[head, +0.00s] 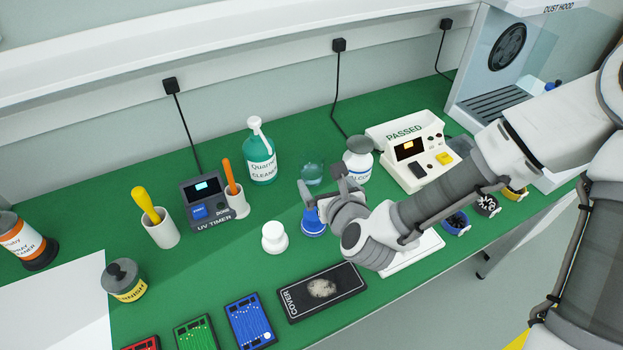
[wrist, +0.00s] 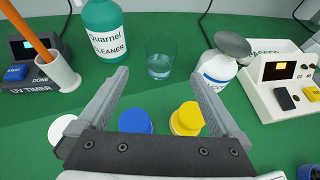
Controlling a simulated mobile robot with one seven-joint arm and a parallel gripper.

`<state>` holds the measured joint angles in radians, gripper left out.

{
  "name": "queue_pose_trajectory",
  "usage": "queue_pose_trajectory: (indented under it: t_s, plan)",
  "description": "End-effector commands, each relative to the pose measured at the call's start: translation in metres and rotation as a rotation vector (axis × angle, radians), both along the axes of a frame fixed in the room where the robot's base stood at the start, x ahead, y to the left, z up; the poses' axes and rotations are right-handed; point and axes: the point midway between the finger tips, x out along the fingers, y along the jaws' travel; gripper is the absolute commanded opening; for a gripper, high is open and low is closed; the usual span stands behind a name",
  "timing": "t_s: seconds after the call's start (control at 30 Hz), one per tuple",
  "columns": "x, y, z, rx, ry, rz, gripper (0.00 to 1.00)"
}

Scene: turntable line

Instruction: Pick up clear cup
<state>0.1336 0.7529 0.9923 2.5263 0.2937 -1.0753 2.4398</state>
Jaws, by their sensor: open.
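The clear cup (head: 312,174) is a small see-through tumbler with a little teal-tinted liquid low in it. It stands upright on the green bench, between the teal cleaner bottle (head: 261,158) and the white alcohol bottle (head: 357,162). In the wrist view the cup (wrist: 159,62) is centred, beyond the fingertips. My gripper (head: 323,182) is on the near side of the cup. In the wrist view my gripper (wrist: 160,80) has its fingers spread wide, with nothing held between them.
A blue-lidded jar (wrist: 135,121) and a yellow one (wrist: 187,118) sit below my fingers. A white jar (head: 274,237) is left of the arm. The UV timer (head: 206,203) and the PASSED tester (head: 414,158) stand farther out. Bare green bench lies around the cup.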

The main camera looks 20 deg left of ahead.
Motion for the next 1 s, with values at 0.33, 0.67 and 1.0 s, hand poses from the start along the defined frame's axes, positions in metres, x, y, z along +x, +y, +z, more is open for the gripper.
queue_pose_trajectory:
  t_s: [0.33, 0.67, 1.0]
  plan:
    - [0.043, 0.038, -0.028, 0.001, 0.001, 0.001, 1.00]
    - [0.067, 0.058, -0.043, 0.000, 0.001, 0.001, 1.00]
    - [0.098, 0.080, -0.052, 0.000, 0.000, 0.001, 1.00]
